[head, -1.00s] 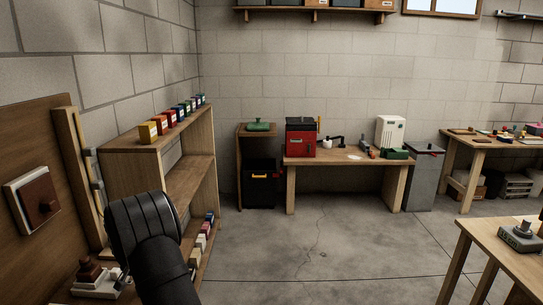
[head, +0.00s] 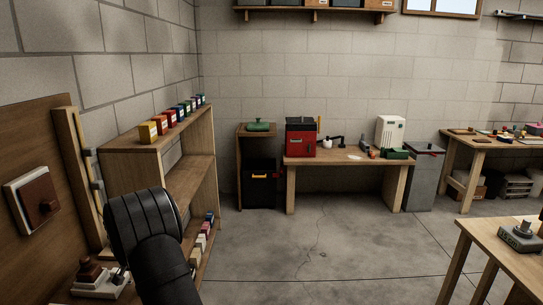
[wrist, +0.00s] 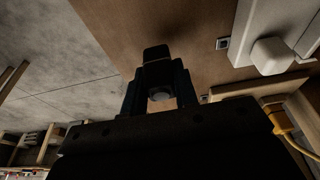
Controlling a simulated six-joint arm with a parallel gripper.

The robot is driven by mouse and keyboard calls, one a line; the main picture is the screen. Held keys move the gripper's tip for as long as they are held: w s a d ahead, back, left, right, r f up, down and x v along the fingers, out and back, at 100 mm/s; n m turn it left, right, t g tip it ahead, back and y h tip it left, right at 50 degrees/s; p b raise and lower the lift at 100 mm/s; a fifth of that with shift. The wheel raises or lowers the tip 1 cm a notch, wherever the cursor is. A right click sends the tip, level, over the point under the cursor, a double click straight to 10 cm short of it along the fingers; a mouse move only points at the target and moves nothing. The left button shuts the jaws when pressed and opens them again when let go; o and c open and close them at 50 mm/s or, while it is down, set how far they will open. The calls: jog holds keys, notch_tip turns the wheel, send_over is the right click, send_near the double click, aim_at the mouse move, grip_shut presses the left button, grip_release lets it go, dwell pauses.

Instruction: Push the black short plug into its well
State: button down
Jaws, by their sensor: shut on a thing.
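In the wrist view my gripper (wrist: 158,98) is shut on a dark block, which I take to be the black short plug (wrist: 156,54). The block sticks out past the fingertips over a brown wooden board. A small light-rimmed dark square (wrist: 222,44) on the board lies to the right of the block, apart from it; I cannot tell whether it is the well. In the head view my arm covers most of the gripper, and the plug cannot be made out.
A white fixture with a rounded knob (wrist: 271,53) stands at the right in the wrist view, near a yellow cable (wrist: 283,124). In the head view a white-and-brown fixture (head: 98,281) sits left of my arm, below a wall panel (head: 38,145). A wooden shelf (head: 185,175) stands behind.

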jog(key=shift+w+v, duration=0.2)
jog(key=shift+v, duration=0.6)
jog(key=shift+w+v, duration=0.2)
jog(key=shift+v, duration=0.6)
jog(key=shift+w+v, duration=0.2)
jog(key=shift+v, duration=0.6)
jog(key=shift+r, duration=0.1)
jog(key=s+d+f, duration=0.2)
jog(key=d+f, duration=0.2)
jog(key=d, duration=0.9)
jog(key=s+d+f, duration=0.2)
jog(key=d+f, duration=0.3)
jog(key=d, duration=0.9)
jog(key=s+d+f, duration=0.2)
jog(key=d+f, duration=0.2)
jog(key=d, duration=0.9)
jog(key=shift+s+d+f, duration=0.2)
jog(key=shift+s+d, duration=0.05)
jog(key=shift+s, duration=0.1)
